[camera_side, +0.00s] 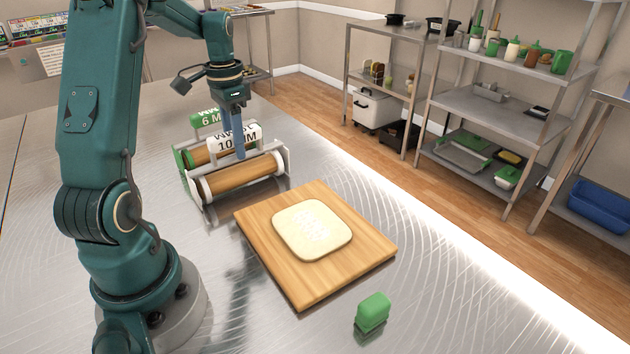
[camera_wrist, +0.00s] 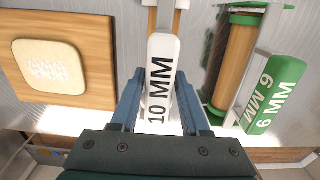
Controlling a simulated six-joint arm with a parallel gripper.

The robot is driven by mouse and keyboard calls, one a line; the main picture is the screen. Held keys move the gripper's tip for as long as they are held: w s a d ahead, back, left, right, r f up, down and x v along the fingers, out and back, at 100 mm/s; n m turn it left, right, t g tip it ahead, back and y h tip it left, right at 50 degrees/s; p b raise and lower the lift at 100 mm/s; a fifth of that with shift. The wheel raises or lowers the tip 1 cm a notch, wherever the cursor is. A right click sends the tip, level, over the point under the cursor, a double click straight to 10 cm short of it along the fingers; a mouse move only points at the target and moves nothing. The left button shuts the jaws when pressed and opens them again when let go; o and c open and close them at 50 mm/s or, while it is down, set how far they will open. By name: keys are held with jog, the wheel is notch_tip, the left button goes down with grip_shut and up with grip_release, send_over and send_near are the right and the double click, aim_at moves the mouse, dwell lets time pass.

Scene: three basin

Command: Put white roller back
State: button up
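The white roller's 10 MM handle (camera_side: 235,135) stands above the front of the metal rack (camera_side: 287,160). Its wooden cylinder (camera_side: 240,176) lies in the rack's near slot, or very close to it. My gripper (camera_side: 238,152) points down at the handle. In the wrist view, the white handle (camera_wrist: 161,80) lies between the two blue fingers of my gripper (camera_wrist: 160,78). The fingertips are close to its sides. I cannot tell whether they press on it.
The green 6 MM roller (camera_wrist: 275,95) sits in the rack beside the white one. A wooden board (camera_side: 360,255) with a flat piece of dough (camera_side: 312,229) lies in front of the rack. A green block (camera_side: 373,311) stands near the table's front edge.

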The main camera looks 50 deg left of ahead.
jog(key=shift+o, duration=0.6)
jog(key=shift+r, duration=0.1)
jog(key=shift+r, duration=0.1)
notch_tip(320, 180, up, 12)
jog(key=w+d+r+t, duration=0.1)
jog(key=d+r, duration=0.1)
jog(key=d, duration=0.4)
jog(key=s+d+f+t, duration=0.2)
jog(key=s+d+f, duration=0.1)
jog(key=d, duration=0.6)
jog(key=s+d+f+t, duration=0.2)
jog(key=s+d+f, duration=0.2)
jog(key=d, duration=0.5)
jog(key=shift+s+f+t, duration=0.2)
jog(key=shift+s+t, duration=0.1)
jog(key=shift+s, duration=0.6)
